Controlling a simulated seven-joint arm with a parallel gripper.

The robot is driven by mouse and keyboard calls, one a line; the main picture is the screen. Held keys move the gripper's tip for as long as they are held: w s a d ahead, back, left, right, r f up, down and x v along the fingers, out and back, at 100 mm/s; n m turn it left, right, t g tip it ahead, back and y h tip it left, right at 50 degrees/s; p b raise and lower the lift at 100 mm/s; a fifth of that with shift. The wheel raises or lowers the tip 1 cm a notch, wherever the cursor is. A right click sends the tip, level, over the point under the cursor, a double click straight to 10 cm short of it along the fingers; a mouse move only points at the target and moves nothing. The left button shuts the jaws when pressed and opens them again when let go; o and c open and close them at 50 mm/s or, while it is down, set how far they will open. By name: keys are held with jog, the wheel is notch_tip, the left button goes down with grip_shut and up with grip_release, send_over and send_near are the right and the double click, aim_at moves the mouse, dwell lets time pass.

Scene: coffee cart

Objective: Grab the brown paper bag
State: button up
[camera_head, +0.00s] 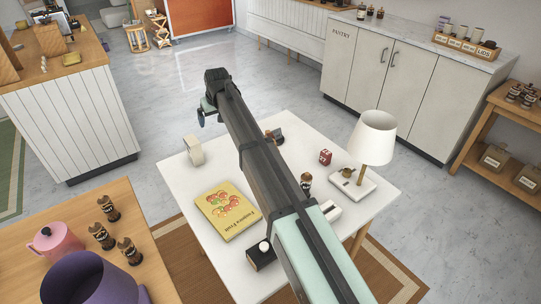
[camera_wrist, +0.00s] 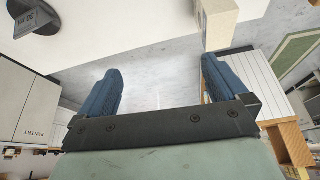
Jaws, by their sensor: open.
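No thing is clearly a brown paper bag. Brown upright shapes (camera_head: 50,39) stand on the white-panelled counter at the upper left, too small to identify. Tan labelled packages (camera_head: 495,157) sit on the lower shelf at the right. A pale beige block-like object (camera_head: 193,150) stands on the white table's left part; what seems to be the same object (camera_wrist: 219,22) shows at the top of the wrist view, beyond the right finger. My gripper (camera_head: 204,112) is over the table's far left edge. Its blue fingers (camera_wrist: 158,90) are wide apart with nothing between them.
A wooden table with a pink teapot (camera_head: 55,243) is at lower left. My arm hides the table's middle. Bare floor (camera_head: 190,80) lies beyond.

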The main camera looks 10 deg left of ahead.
jog(key=w+d+r+m+h, duration=0.1)
jog(key=w+d+r+m, duration=0.15)
jog(key=d, duration=0.55)
jog(key=w+d+r+m, duration=0.1)
jog(key=w+d+r, duration=0.25)
jog(key=d, duration=0.45)
jog(key=s+d+m+g, duration=0.1)
jog(key=s+m, duration=0.1)
jog(key=m, duration=0.2)
jog(key=s+d+m+g+h, duration=0.1)
jog(key=s+d+m, duration=0.1)
jog(key=m, duration=0.3)
jog(key=s+d+m+g, duration=0.1)
jog(key=s+d+m, duration=0.1)
jog(key=s+m, duration=0.2)
jog(key=shift+s+r+m+h, duration=0.15)
jog(key=shift+s+m+h, duration=0.1)
jog(key=shift+h, duration=0.15)
jog(key=m, duration=0.3)
jog(key=shift+s+d+g, duration=0.2)
jog(key=shift+s+g, duration=0.05)
jog(key=shift+g, duration=0.15)
jog(key=shift+f, duration=0.45)
notch_tip(320, 180, down, 7)
jog(key=shift+f, duration=0.1)
jog(key=shift+w+a+f, duration=0.1)
jog(key=shift+f, duration=1.35)
jog(key=shift+a+f, duration=0.1)
jog(key=shift+f, duration=1.35)
jog(key=c, duration=1.3)
